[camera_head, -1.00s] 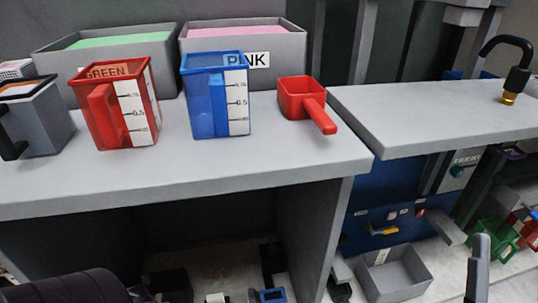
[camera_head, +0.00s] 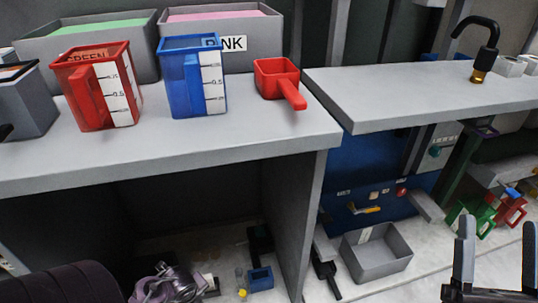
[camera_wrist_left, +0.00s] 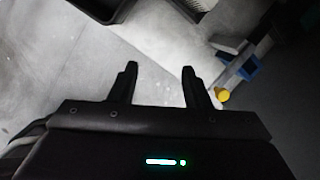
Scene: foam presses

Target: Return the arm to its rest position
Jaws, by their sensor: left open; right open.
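My right gripper (camera_head: 494,262) is at the lower right of the head view, fingers pointing up, open and empty, over the pale floor. My left gripper shows in the left wrist view (camera_wrist_left: 160,85), its two dark fingers apart with nothing between them. In the head view, a purple-grey piece of my left arm shows low at the left, and the left fingertips cannot be made out clearly there. Neither gripper touches the bench or the things on it.
The grey bench (camera_head: 200,150) holds a red jug (camera_head: 88,95), a blue jug (camera_head: 188,85) and a red scoop (camera_head: 278,78). A second counter (camera_head: 420,95) with a black tap (camera_head: 482,50) is at the right. A grey bin (camera_head: 377,252) and green and red jugs stand below.

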